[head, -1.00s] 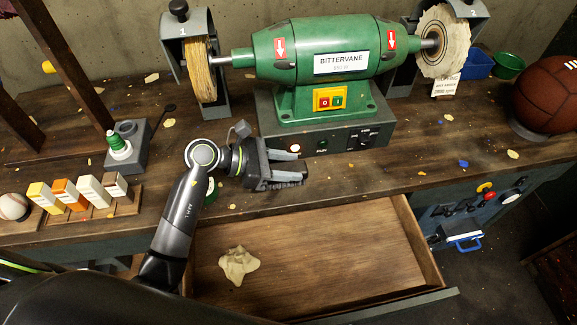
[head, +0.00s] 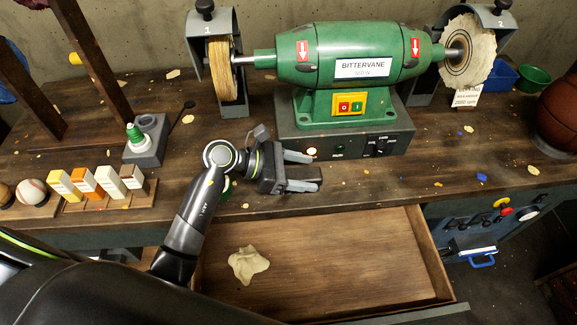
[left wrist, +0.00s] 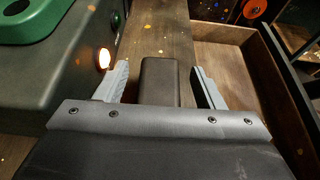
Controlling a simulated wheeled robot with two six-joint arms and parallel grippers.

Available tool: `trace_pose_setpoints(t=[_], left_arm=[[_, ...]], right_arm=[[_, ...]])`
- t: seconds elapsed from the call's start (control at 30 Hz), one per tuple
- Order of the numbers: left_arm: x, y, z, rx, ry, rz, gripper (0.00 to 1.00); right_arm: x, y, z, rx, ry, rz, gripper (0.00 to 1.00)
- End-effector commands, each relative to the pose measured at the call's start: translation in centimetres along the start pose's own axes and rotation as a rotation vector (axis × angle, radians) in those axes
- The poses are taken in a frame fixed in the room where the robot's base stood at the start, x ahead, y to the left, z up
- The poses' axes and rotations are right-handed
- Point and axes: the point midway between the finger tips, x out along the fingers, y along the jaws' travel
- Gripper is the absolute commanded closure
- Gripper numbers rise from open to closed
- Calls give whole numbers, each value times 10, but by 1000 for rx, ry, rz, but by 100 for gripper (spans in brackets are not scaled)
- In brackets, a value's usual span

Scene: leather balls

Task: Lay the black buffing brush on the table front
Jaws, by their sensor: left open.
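A dark block that looks like the black buffing brush (left wrist: 160,82) lies between my left gripper's fingers in the left wrist view. In the head view it shows as a dark shape (head: 308,173) on the front strip of the wooden table (head: 380,180). My left gripper (head: 301,172) is open around it, with a finger on either side; it also shows in the left wrist view (left wrist: 165,88). The gripper is low, in front of the grinder's base. Part of the block is hidden by the gripper. My right gripper is out of view.
The green grinder (head: 350,55) stands behind the gripper, its base (head: 340,140) close by. The drawer (head: 340,250) below is open with a pale cloth (head: 247,264) in it. Colored bars (head: 90,183) and a baseball (head: 32,191) are at left. The front strip to the right is mostly clear.

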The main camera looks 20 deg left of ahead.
Motion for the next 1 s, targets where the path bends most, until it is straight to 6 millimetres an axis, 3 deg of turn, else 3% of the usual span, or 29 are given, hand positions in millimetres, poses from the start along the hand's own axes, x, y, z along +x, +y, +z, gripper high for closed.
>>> trace_pose_setpoints(t=[0.7,1.0], left_arm=[[-97,0,-1,3,5,1,38],[-118,0,0,0,1,1,38]], right_arm=[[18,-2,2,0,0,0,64],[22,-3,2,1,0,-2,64]])
